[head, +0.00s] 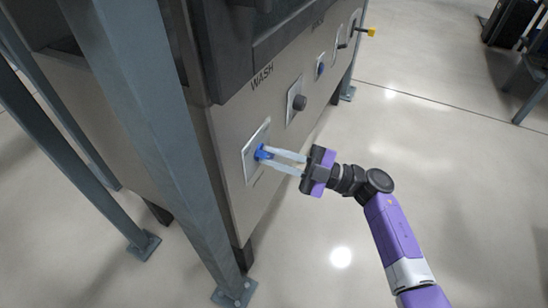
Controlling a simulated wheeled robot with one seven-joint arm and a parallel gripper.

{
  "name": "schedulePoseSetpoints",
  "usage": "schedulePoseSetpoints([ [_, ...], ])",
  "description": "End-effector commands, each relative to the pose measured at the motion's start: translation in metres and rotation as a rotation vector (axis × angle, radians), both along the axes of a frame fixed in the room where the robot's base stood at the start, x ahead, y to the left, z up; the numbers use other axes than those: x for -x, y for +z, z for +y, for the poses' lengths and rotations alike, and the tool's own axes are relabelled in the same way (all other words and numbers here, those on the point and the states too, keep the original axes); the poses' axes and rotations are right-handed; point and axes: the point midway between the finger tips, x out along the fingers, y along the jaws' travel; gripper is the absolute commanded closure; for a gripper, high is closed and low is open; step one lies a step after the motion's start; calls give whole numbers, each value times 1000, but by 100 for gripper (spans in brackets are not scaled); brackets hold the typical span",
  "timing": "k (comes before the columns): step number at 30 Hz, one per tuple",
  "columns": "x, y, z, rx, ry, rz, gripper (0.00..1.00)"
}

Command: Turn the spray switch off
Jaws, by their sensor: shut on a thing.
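The blue switch (261,153) sits on a light square plate (251,166) on the side panel of the grey machine, the nearest in a row of controls under the word WASH. I cannot read any label on its plate or tell its setting. My gripper (266,154) reaches in from the right with its two pale fingers shut on the blue switch. The fingertips hide part of the switch.
Further along the panel are a dark round knob (299,102), a small blue control (320,67) and a yellow-tipped handle (370,32). A grey steel post (160,130) stands left of the switch.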

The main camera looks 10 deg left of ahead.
Motion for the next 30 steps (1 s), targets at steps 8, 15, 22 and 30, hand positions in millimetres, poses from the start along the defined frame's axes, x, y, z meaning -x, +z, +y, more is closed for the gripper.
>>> schedulePoseSetpoints([
  [8,0,-1,-1,5,0,-10,100],
  [15,0,-1,-1,5,0,-10,74],
  [22,0,-1,0,4,-1,-9,64],
  [30,0,-2,-11,5,-3,-6,64],
])
